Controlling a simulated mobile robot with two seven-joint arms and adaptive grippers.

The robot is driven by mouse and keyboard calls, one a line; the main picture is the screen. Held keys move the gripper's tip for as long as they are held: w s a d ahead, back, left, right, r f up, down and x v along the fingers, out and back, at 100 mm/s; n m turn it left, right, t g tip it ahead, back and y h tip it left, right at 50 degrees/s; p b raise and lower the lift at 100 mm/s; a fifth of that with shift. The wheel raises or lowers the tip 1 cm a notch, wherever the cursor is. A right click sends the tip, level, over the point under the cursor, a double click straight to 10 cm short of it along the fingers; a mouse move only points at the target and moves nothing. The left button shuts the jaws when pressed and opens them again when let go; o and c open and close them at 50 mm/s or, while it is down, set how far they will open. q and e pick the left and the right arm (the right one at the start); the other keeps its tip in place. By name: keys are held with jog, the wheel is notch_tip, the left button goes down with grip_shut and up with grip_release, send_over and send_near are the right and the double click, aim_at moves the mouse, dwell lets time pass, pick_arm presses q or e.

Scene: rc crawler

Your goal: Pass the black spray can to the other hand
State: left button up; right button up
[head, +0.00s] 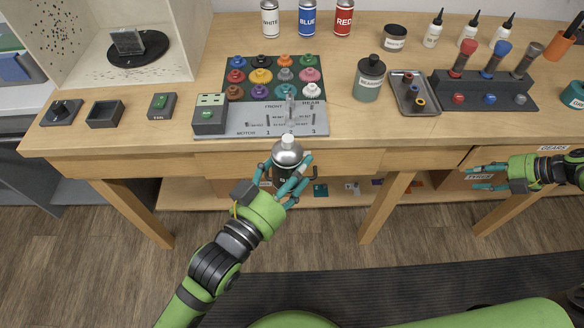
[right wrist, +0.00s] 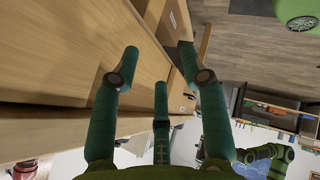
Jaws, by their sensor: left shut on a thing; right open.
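The black spray can (head: 287,157) has a silver domed shoulder and a pale cap. It stands roughly upright in the head view, just in front of the table's front edge. My left gripper (head: 288,182) is shut around the can's body, and its fingers hide part of it. My right gripper (head: 482,177) is open and empty, well to the right of the can, in front of the drawers. In the right wrist view its teal fingers (right wrist: 160,85) are spread with nothing between them. The can does not clearly show in that view.
The wooden table (head: 200,147) holds a rack of coloured knobs (head: 262,75), a grey-green bottle (head: 369,78), a small metal tray (head: 412,95) and a screwdriver stand (head: 485,90). White, blue and red cans (head: 307,18) stand at the back. Open space lies between my two grippers before the table.

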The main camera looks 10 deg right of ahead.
pick_arm(q)
jog(key=shift+w, duration=0.15)
pick_arm(e)
jog(key=w+a+f+m+t+h, duration=0.1)
jog(key=w+a+f+m+t, duration=0.1)
jog(key=a+f, duration=0.4)
jog(key=w+a+f+m+t, duration=0.1)
jog(key=a+f+m+t, duration=0.2)
jog(key=f, duration=0.5)
jog(key=s+a+f+m+g+h, duration=0.1)
jog(key=s+a+f+m, duration=0.15)
jog(key=f, duration=0.25)
jog(key=s+a+f+m+h, duration=0.2)
jog(key=s+a+f, duration=0.2)
jog(key=f, duration=0.1)
jog(key=s+a+f+m+g, duration=0.3)
jog(key=s+a+f, duration=0.2)
jog(key=s, duration=0.5)
jog(key=s+a+f+m+g+h, duration=0.1)
jog(key=s+a+f, duration=0.3)
jog(key=s, duration=0.7)
jog(key=s+a+f+m+g, duration=0.4)
jog(key=s+a, duration=0.3)
jog(key=s, duration=0.4)
jog(key=shift+s+f+m+g+h, duration=0.2)
jog(key=shift+f+m+g+h, duration=0.15)
jog(key=shift+f, duration=0.45)
